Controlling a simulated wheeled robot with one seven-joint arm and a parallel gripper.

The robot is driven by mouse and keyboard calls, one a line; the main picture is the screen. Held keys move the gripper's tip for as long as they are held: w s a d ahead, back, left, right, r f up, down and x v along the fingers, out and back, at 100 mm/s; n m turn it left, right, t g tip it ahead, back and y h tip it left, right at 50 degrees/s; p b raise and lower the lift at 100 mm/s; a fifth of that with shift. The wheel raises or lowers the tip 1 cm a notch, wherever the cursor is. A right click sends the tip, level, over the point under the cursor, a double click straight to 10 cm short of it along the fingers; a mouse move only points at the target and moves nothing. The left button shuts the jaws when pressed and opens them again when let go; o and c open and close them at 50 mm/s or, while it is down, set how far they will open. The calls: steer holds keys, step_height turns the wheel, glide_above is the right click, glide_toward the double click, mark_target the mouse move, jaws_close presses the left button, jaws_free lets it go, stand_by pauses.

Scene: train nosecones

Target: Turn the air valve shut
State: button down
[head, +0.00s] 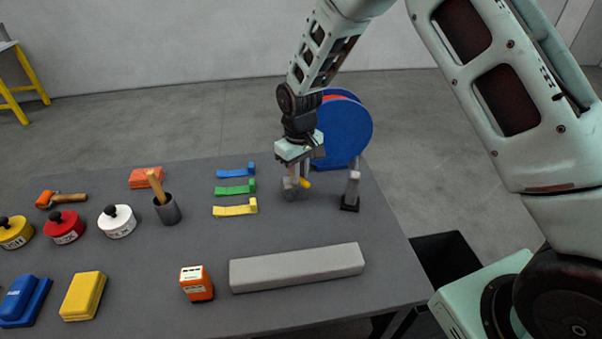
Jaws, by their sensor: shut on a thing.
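The air valve (292,192) is a small grey body near the back right of the table, with a yellow handle (304,183) at its upper right. My gripper (298,174) points down over the valve from above. Its fingers are shut on the yellow handle, as far as this small view shows. The fingers partly hide the handle and the valve's top, so the handle's exact angle is hard to tell.
A blue reel (345,132) stands behind my gripper. A small grey post on a black base (351,190) is just right of the valve. Blue, green and yellow strips (235,190) lie to the left. A long grey bar (297,268) lies in front, with clear table between.

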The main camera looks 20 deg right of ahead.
steer(key=m, duration=0.3)
steer(key=a+m, duration=0.1)
steer(key=m, duration=0.2)
steer(key=shift+b, duration=0.3)
steer(key=shift+a+m, duration=0.1)
steer(key=shift+m, duration=0.2)
steer(key=c, duration=1.4)
jaws_free()
step_height(320, 180, up, 18)
steer(key=b, duration=0.3)
steer(key=shift+f, duration=0.25)
